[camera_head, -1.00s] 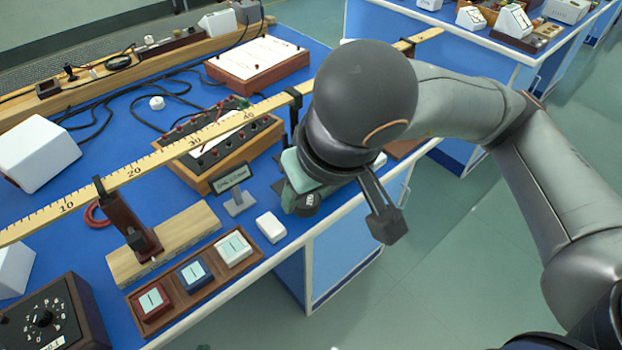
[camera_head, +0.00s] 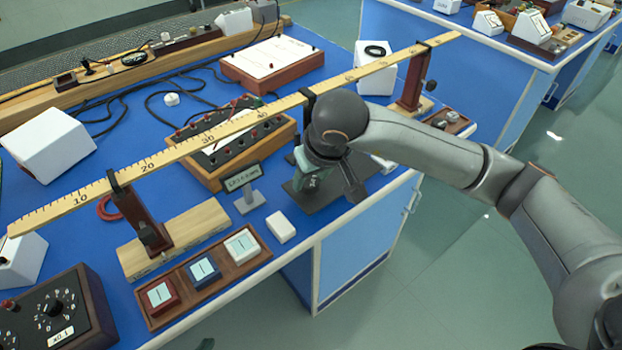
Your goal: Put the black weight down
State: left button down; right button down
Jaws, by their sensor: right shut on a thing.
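My right gripper (camera_head: 314,182) points down over a dark flat plate (camera_head: 352,194) near the bench's front edge, beneath the middle of a wooden ruler beam (camera_head: 228,126). The gripper is shut, and its greenish fingers show below the dark wrist. The black weight is mostly hidden by the gripper now; a dark rounded piece showed at the fingers earlier. I cannot tell whether the weight touches the plate. My left gripper is not in view.
The beam rests on a left stand (camera_head: 138,218) and a right stand (camera_head: 410,82). A small display (camera_head: 243,183), a white block (camera_head: 281,227) and a wooden tray (camera_head: 168,313) with red, blue and white blocks are left of the gripper. A black-topped box (camera_head: 235,148) is behind.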

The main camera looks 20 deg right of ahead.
jog(key=shift+f, duration=0.5)
jog(key=shift+f+b, duration=0.25)
jog(key=shift+b, duration=0.1)
jog(key=shift+c, duration=1.8)
grip_release()
jog(key=shift+r, duration=0.1)
